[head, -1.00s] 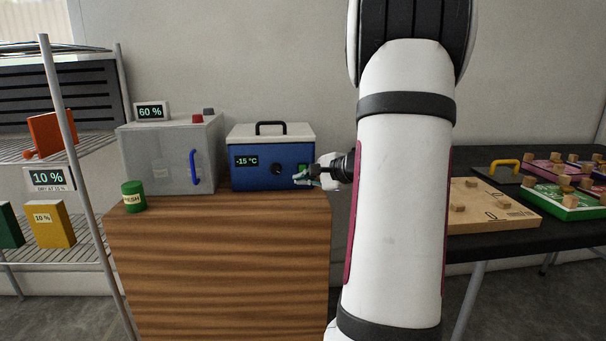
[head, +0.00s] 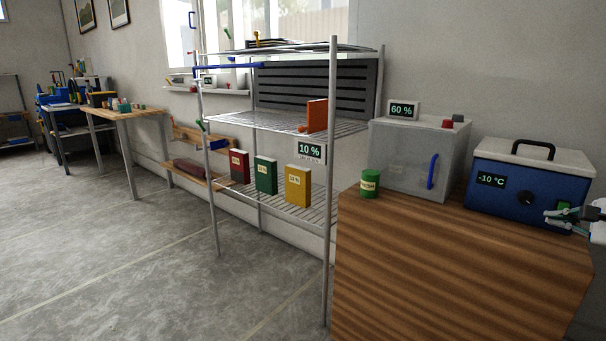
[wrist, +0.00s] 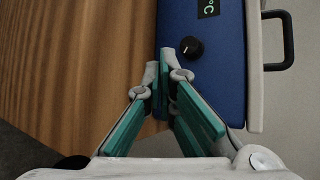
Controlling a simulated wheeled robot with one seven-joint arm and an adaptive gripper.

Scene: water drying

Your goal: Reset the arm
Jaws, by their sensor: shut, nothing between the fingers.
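My gripper (head: 560,217) shows at the right edge of the head view, in front of the blue cooler box (head: 505,206) with the white lid. In the wrist view my gripper (wrist: 163,72) has its green-padded fingers together at the tips, with nothing between them. The cooler's black knob (wrist: 190,47) is just beyond the fingertips in that view; I cannot tell whether they touch the box. The cooler's display reads -10 °C. Most of my arm is outside the head view.
A wire rack (head: 290,122) holds red, green and yellow boxes. The floor (head: 110,260) at left is open.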

